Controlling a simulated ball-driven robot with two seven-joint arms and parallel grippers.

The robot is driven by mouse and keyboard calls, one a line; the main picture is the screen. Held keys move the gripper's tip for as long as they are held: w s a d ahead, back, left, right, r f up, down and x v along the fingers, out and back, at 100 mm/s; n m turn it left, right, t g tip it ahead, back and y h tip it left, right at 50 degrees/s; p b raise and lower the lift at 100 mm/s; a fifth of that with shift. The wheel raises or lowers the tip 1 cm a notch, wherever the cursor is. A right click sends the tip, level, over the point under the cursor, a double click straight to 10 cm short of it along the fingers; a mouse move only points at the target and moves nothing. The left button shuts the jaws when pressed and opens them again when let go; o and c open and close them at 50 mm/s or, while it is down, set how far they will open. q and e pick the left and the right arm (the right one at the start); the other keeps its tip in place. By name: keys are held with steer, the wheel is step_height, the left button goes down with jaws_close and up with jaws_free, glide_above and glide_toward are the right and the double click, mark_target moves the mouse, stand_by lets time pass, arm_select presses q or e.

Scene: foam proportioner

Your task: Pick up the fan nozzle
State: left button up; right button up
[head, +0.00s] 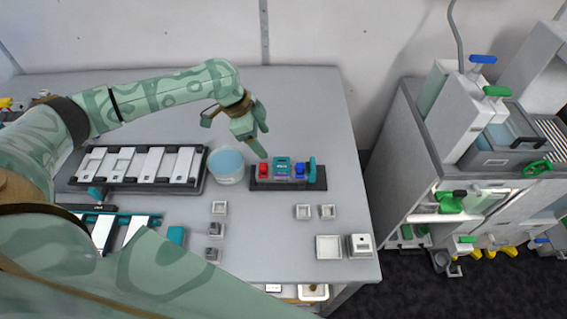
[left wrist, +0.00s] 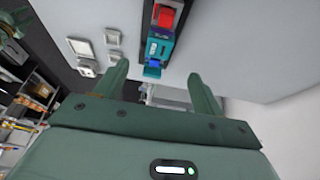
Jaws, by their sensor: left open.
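A dark holder (head: 262,185) on the grey table carries a red piece (head: 264,169), a teal piece (head: 282,166), a blue piece (head: 299,169) and an upright teal piece (head: 312,168) at its right end. I cannot tell for sure which piece, if any, is the fan nozzle. My left gripper (head: 261,140) is open and empty, above and behind the holder. In the left wrist view its two fingers (left wrist: 161,82) stand apart, with the red piece (left wrist: 166,17) and teal piece (left wrist: 160,47) beyond them.
A tub with blue contents (head: 226,166) stands left of the holder, next to a black rack of white plates (head: 140,184). Several small square trays (head: 303,212) lie in front. The table's right edge faces a grey machine cabinet (head: 410,150). Bare table (head: 310,110) lies behind the holder.

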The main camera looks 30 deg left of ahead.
arm_select(q)
glide_above(280, 163)
steer(key=s+a, duration=0.1)
steer(key=a, duration=0.1)
steer(key=f, duration=0.5)
steer(key=shift+a+f+b, duration=0.15)
steer(key=shift+a+b, duration=0.05)
steer(key=shift+b, duration=0.15)
steer(key=shift+w+d+f, duration=0.1)
steer(key=shift+d+f, duration=0.1)
steer(key=shift+f, duration=0.3)
steer(key=x, duration=0.5)
steer(key=shift+b, duration=0.4)
steer(key=shift+r, duration=0.1)
steer(key=shift+c, duration=0.3)
steer(key=c, duration=1)
